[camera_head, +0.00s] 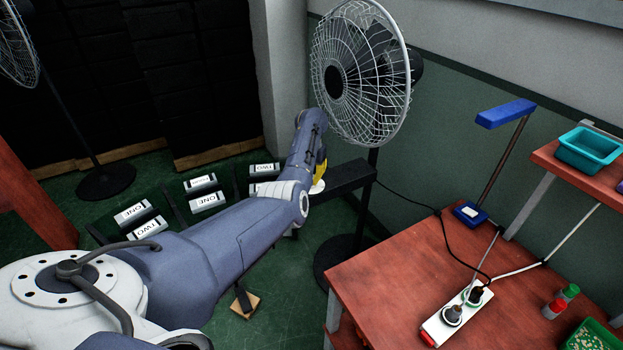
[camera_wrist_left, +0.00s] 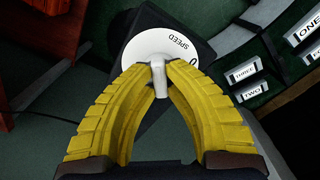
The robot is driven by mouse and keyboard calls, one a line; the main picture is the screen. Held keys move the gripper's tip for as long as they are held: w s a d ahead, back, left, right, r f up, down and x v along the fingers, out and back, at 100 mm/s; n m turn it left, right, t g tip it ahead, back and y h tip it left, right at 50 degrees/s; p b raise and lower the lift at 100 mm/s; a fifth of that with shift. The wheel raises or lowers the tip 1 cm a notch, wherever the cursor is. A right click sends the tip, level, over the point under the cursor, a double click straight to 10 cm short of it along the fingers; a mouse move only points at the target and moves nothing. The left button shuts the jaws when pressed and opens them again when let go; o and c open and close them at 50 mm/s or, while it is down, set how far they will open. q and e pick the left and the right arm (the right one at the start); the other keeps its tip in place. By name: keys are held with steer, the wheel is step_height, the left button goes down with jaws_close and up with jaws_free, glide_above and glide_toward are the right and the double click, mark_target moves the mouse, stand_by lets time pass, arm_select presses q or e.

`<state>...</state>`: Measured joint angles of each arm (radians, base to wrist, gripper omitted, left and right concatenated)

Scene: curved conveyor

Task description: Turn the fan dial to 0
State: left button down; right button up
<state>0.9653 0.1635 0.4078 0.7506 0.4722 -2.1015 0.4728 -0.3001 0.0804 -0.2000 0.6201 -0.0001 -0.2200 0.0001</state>
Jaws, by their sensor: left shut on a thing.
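The fan (camera_head: 362,72) stands upright at the back wall, with a black control box (camera_head: 347,177) on its stand. The white fan dial (camera_head: 317,188) is mostly hidden by my arm in the head view. In the left wrist view the dial (camera_wrist_left: 150,46) is a white disc marked SPEED, with a 0 at its right edge, partly covered by a finger. My left gripper (camera_wrist_left: 159,76) has yellow fingers shut on the dial's knob. Its fingers (camera_head: 320,170) also show in the head view beside the control box. My right gripper is not in view.
A red table (camera_head: 400,270) at the right holds a power strip (camera_head: 455,318), a blue desk lamp (camera_head: 506,113) and small bottles. Plates with number words (camera_head: 132,212) lie on the green floor at the left. A second fan stands far left.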

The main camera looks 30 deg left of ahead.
arm_select(q)
steer(key=shift+n, duration=0.6)
steer(key=c, duration=1.4)
jaws_free()
step_height(320, 180, up, 12)
